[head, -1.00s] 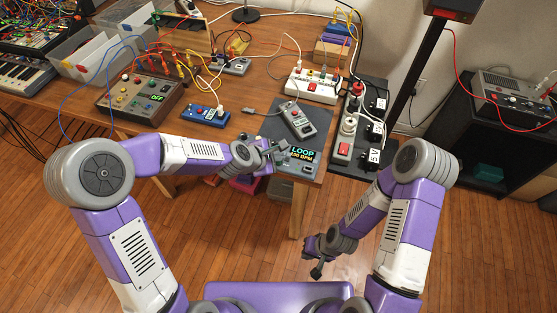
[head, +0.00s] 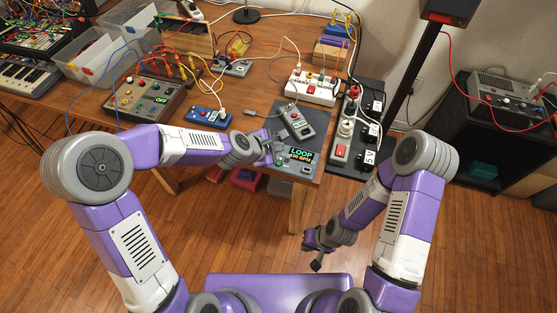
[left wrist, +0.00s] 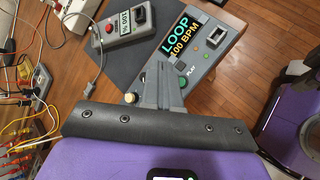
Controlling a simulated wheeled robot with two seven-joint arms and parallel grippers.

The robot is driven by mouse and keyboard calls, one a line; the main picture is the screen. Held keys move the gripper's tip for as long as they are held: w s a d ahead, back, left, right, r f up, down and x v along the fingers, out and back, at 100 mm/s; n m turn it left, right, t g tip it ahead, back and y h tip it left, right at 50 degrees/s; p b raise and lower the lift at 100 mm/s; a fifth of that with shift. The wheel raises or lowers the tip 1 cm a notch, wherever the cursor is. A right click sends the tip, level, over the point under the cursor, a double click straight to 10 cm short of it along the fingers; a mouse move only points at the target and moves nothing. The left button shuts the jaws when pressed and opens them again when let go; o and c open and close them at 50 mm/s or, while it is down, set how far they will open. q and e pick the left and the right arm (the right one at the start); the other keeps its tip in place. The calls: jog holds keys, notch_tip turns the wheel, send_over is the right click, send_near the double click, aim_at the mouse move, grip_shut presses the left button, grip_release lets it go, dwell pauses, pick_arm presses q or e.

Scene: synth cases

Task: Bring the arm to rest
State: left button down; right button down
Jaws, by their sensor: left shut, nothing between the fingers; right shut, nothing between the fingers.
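My left gripper (head: 271,150) is shut and empty. It is over the front edge of the table (head: 262,80), beside the grey looper box with a lit "LOOP 100 BPM" display (head: 301,155). In the left wrist view the shut fingers (left wrist: 161,70) show in front of the same box (left wrist: 228,38), near its green PLAY button; I cannot tell whether they touch it. My right gripper (head: 316,260) is shut and empty, pointing down over the wooden floor, in front of the table and apart from it.
A grey pedal (head: 299,122) with a cable lies behind the looper. A blue pedal (head: 208,116) and a knobbed box reading "OFF" (head: 150,98) stand left. Power strips (head: 311,86) and several cables crowd the right side. The floor (head: 255,250) before the table is open.

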pick_arm(q)
jog(key=shift+f, duration=0.1)
jog(key=s+a+f+m, duration=0.1)
jog(key=f, duration=0.1)
jog(key=s+a+f+m+g, duration=0.1)
jog(key=f, duration=0.2)
jog(key=s+a+f+m+y+p, duration=0.1)
jog(key=f, duration=0.1)
jog(key=shift+s+f+g, duration=0.15)
jog(key=shift+s+g, duration=0.05)
jog(key=shift+g, duration=0.1)
jog(key=s+a+f+m+g+p, duration=0.1)
jog(key=s+a+f+m+g, duration=0.1)
jog(key=s+f+m, duration=0.4)
jog(key=s+a+f+m+g+y+p, duration=0.1)
jog(key=s+a+f+m, duration=0.3)
jog(key=s, duration=0.9)
notch_tip(320, 180, down, 5)
jog(key=m+g, duration=0.1)
jog(key=m, duration=0.2)
jog(key=shift+g, duration=0.3)
jog(key=shift+w+a+r, duration=0.1)
dwell(0.8)
